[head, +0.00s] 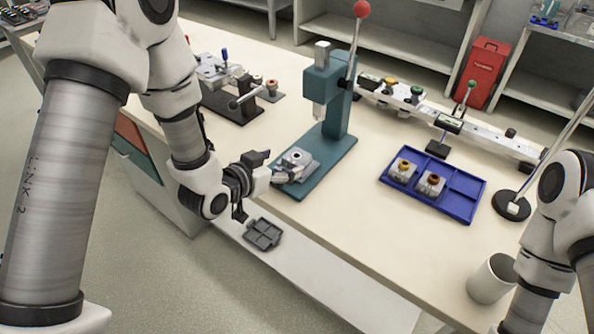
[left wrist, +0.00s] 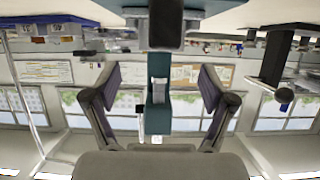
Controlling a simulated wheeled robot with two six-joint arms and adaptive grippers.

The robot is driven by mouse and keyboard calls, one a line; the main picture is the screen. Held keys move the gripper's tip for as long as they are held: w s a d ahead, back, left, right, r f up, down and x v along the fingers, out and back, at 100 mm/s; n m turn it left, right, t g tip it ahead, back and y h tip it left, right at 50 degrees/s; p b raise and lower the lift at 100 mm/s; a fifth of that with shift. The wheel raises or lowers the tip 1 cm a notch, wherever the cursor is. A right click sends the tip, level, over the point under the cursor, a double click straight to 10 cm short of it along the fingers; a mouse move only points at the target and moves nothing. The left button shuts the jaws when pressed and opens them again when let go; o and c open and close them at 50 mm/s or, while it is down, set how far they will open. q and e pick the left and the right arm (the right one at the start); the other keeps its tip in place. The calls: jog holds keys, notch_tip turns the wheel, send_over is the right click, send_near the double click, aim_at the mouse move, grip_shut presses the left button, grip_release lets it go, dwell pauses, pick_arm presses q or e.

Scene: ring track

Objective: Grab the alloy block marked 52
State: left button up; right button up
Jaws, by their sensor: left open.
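A silvery metal block (head: 297,157) with a round hole on top sits on the teal press base under the ram. Two more metal blocks stand in the blue tray, one with a yellow ring (head: 402,170) and one with an orange ring (head: 430,184). No marking is readable on any block in the head view. My left gripper (head: 284,177) is at the table's front edge, close beside the block on the press. In the left wrist view its two fingers (left wrist: 159,92) are spread apart with nothing visibly clamped. My right gripper is out of view.
The teal hand press (head: 336,105) with a red-knobbed lever rises beyond the left gripper. The blue tray (head: 459,202) lies to its right. A long rail (head: 460,125) runs behind it. A white mug (head: 491,279) stands near the front edge. The table between press and mug is clear.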

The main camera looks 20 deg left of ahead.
aim_at(298, 155)
pick_arm(q)
jog(key=p+x, duration=0.1)
jog(key=x, duration=0.6)
jog(key=shift+r, duration=0.1)
jog(key=shift+s+a, duration=0.1)
grip_shut()
